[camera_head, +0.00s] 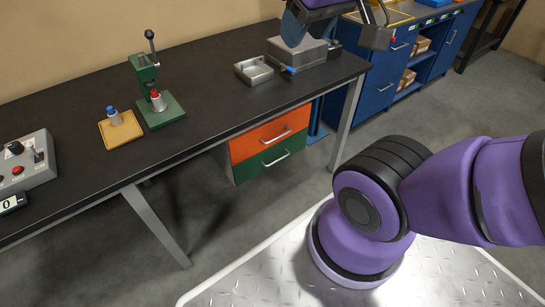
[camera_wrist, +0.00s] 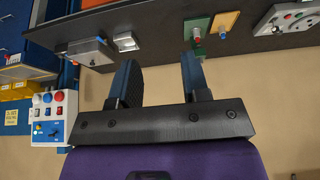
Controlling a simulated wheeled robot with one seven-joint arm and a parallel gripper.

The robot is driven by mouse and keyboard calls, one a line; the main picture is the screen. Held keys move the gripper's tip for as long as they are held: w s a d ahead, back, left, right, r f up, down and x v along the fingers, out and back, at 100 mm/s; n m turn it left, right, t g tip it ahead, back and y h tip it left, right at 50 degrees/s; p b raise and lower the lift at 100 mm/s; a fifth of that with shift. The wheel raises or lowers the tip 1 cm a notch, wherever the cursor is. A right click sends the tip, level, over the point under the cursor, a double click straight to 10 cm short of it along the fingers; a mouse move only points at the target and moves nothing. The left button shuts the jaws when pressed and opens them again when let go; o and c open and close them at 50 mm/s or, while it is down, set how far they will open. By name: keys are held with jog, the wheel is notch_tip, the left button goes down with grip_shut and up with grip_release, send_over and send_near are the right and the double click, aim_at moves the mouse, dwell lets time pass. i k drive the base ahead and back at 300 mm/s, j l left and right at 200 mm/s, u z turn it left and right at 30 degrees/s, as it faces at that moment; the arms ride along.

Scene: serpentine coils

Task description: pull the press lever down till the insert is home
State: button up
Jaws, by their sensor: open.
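The green press (camera_head: 146,72) stands on the dark bench at left of centre in the head view. Its lever (camera_head: 151,45), with a black knob, points upward. A metal piece (camera_head: 159,105) with a red top (camera_head: 154,94) sits on the press base below the head. How deep the insert sits is too small to tell. The press also shows at the top of the wrist view (camera_wrist: 197,29), seen upside down. My gripper (camera_wrist: 158,70) is open and empty, well apart from the press and its lever.
A yellow tray (camera_head: 131,136) with a blue-topped metal piece (camera_head: 114,116) lies left of the press. A grey control box (camera_head: 32,163) stands farther left. A metal tray (camera_head: 264,77) and grey box (camera_head: 300,53) are to the right. Bench between press and metal tray is clear.

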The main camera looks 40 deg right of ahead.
aim_at(149, 34)
jog(key=i+j, duration=0.1)
jog(key=i, duration=0.4)
jog(key=i+j, duration=0.1)
jog(key=i, duration=0.35)
